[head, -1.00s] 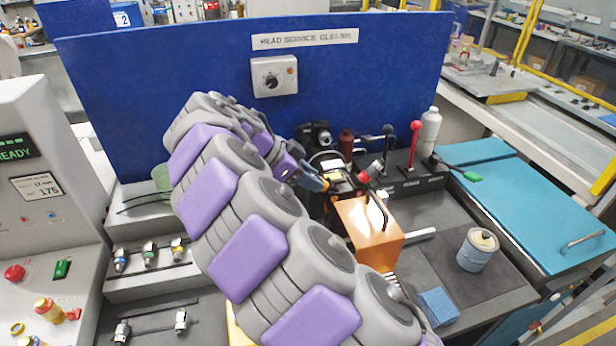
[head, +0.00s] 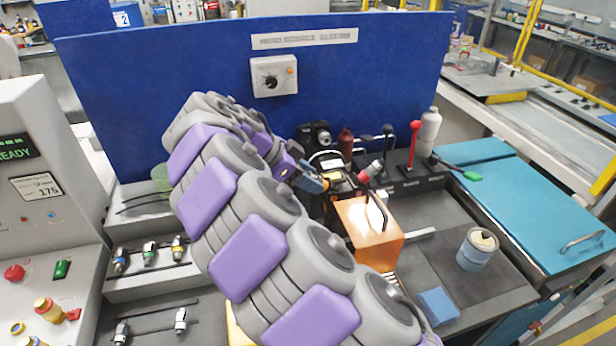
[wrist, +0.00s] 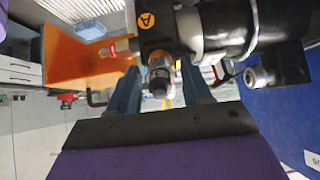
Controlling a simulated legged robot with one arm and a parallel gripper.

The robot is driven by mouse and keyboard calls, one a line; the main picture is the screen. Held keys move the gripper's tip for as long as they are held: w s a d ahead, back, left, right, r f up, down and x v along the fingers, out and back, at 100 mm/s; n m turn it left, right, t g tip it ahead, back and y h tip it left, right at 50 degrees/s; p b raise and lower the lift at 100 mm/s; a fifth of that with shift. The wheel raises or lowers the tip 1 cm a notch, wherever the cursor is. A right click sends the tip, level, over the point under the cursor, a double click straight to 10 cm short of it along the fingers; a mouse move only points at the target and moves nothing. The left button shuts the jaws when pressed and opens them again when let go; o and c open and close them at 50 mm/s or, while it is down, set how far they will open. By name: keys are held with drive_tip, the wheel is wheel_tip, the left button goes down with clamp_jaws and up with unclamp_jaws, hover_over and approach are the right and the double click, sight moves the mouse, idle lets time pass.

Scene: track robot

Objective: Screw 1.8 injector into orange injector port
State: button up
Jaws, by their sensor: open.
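My gripper (wrist: 160,88) is open, its two blue fingers on either side of a small metal cylinder (wrist: 160,75) with a dark end. The cylinder sits in the dark machine head (wrist: 185,30); I cannot tell if it is the 1.8 injector. An orange disc marked A (wrist: 147,20) is just above it. In the head view, my gripper (head: 322,184) is at the left side of the machine head, behind the orange box (head: 370,245). A red-and-silver injector-like part (head: 371,171) sticks out of the head's right side; it also shows in the wrist view (wrist: 118,48).
Several injectors, with blue, green and yellow bands, stand in racks (head: 149,254) at the left. A red-knobbed lever (head: 413,145), a white bottle (head: 429,132), a can (head: 477,250) and a blue sponge (head: 437,305) are at the right. A blue panel (head: 200,80) stands behind.

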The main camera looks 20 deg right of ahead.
drive_tip(key=shift+p, duration=0.3)
drive_tip(key=shift+r+n+p, duration=0.1)
drive_tip(key=shift+n+p, duration=0.85)
drive_tip(key=shift+n, duration=0.25)
drive_tip(key=shift+n+p, duration=2.4)
drive_tip(key=shift+p, duration=0.05)
drive_tip(key=shift+n+p, duration=1.7)
drive_tip(key=shift+p, duration=0.35)
drive_tip(key=shift+n+p, duration=0.3)
drive_tip(key=shift+p, duration=0.1)
drive_tip(key=shift+n+p, duration=0.35)
drive_tip(key=shift+n, duration=0.05)
drive_tip(key=shift+n+p, duration=1.2)
drive_tip(key=shift+p, duration=0.5)
drive_tip(key=shift+n+p, duration=2.1)
drive_tip(key=shift+p, duration=0.8)
drive_tip(key=shift+n+p, duration=1.7)
drive_tip(key=shift+p, duration=0.6)
